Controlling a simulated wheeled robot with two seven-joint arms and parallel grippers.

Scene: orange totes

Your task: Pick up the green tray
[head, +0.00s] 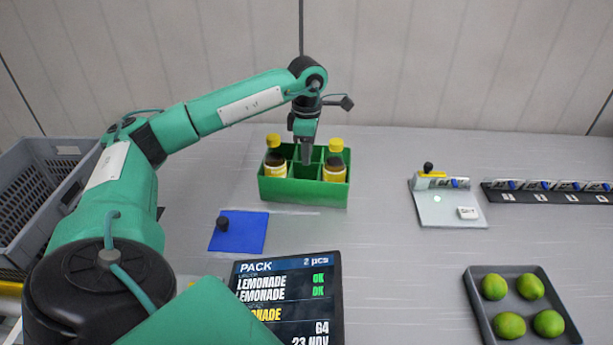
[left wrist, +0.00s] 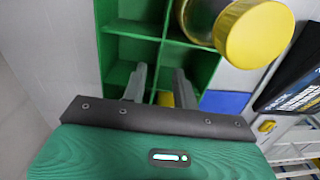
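The green tray (head: 303,193) stands on the table at the back middle of the head view, split into compartments. Two dark bottles with yellow caps stand in it, a left one (head: 275,163) and a right one (head: 335,168). My left gripper (head: 306,160) points down at the tray's middle, between the bottles. In the left wrist view its two fingers (left wrist: 161,88) are apart, with a divider of the green tray (left wrist: 133,28) showing between them. I cannot tell whether they touch it. One bottle's yellow cap (left wrist: 259,34) is close by. My right gripper is not in view.
A blue square with a black knob (head: 238,232) and a dark PACK screen (head: 288,295) lie in front of the tray. A grey crate (head: 45,185) is at left. A grey plate (head: 448,208) and a tray of green fruit (head: 520,305) are at right.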

